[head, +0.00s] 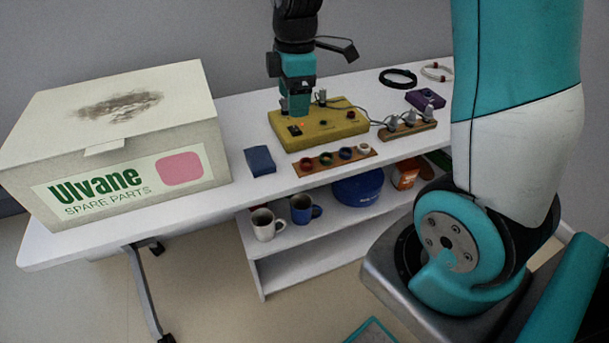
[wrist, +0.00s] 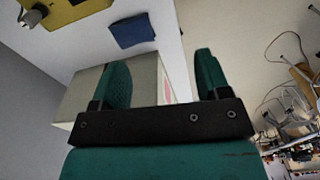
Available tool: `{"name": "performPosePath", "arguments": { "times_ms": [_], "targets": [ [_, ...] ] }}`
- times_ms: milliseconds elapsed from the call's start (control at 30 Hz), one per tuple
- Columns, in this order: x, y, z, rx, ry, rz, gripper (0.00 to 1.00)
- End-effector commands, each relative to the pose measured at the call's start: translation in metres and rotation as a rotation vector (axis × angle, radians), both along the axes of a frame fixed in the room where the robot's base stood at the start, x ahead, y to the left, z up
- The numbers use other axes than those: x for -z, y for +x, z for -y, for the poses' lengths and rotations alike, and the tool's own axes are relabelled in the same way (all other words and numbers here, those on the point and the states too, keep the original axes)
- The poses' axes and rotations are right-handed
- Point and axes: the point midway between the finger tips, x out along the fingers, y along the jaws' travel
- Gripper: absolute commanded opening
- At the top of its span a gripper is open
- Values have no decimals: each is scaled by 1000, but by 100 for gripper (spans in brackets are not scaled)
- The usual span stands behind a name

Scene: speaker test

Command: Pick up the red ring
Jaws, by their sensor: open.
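The red ring (head: 306,164) is at the left end of a narrow wooden strip (head: 334,163) near the table's front edge, with a green, a blue and a white ring beside it. My gripper (head: 297,108) is above the yellow box, behind and above the ring, apart from it. In the wrist view my gripper (wrist: 162,75) has its two fingers well apart with nothing held between them. The red ring is not visible in the wrist view.
The yellow box (head: 337,128) with knobs stands under my gripper. A blue block (head: 260,161) and a big white carton (head: 120,140) are to the left. A strip with grey plugs and cables (head: 407,131) is right. Mugs (head: 265,225) stand on the lower shelf.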

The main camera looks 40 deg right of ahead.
Motion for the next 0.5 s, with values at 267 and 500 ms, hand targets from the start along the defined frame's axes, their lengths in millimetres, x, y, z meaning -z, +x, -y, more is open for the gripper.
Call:
{"name": "performPosePath", "arguments": {
  "times_ms": [267,500],
  "targets": [
    [44,16,38,-104,-44,-29,70],
    [99,16,36,-106,-43,-28,70]
  ]
}}
